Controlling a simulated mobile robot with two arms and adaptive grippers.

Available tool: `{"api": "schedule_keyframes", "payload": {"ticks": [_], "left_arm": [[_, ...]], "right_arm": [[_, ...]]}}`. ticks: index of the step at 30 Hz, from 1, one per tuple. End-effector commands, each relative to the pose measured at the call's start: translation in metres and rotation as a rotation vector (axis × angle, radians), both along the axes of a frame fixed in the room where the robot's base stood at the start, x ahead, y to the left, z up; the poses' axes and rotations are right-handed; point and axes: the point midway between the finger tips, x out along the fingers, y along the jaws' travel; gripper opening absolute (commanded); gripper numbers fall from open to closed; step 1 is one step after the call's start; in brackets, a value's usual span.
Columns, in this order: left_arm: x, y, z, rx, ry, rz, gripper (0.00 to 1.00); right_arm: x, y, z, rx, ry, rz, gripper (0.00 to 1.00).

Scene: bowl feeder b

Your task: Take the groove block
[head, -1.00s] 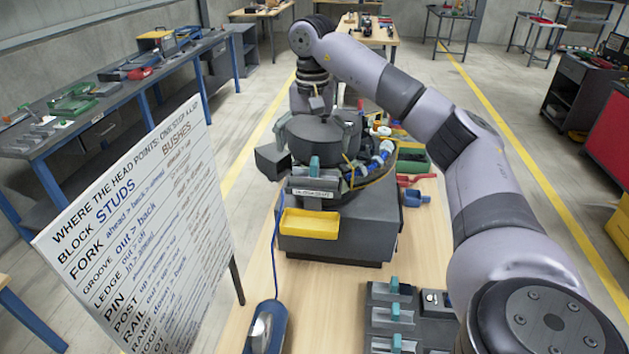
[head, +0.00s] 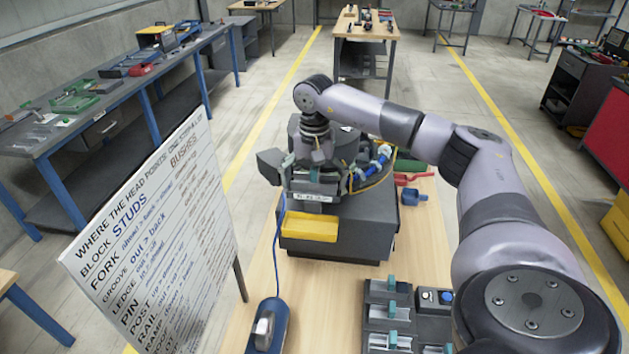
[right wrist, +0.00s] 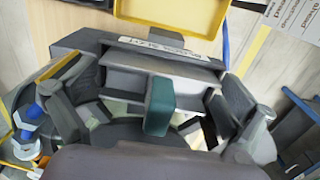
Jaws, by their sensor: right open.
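A teal block-like piece (right wrist: 160,105) stands upright in front of a grey slotted ledge (right wrist: 165,75) in the right wrist view; I take it for the groove block or its grip tab. It is on the bowl feeder (head: 345,215), behind a small white label (head: 313,198). My right gripper (head: 316,160) is open and low over the feeder's front. In the right wrist view its dark fingers stand on both sides of the teal piece, apart from it. The piece's lower end is hidden. My left gripper is out of view.
A yellow tray (head: 309,227) hangs at the feeder's front. A fixture with teal tabs (head: 392,312) and a blue hand device (head: 268,326) lie nearer on the table. A text board (head: 150,240) stands at the left. Blue fittings (head: 380,160) sit beside the feeder.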

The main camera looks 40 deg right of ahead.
Motion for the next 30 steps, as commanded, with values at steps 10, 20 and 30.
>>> {"api": "schedule_keyframes", "payload": {"ticks": [10,20,30], "left_arm": [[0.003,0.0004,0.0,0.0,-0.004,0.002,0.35],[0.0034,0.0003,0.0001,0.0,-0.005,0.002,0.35],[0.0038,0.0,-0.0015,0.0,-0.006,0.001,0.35]], "right_arm": [[0.0002,0.0002,0.0005,0.001,-0.001,0.0,0.78],[0.0003,0.0001,0.0008,0.001,-0.001,0.0,0.56],[0.0011,0.0002,0.004,0.001,-0.004,0.0,0.55]]}}
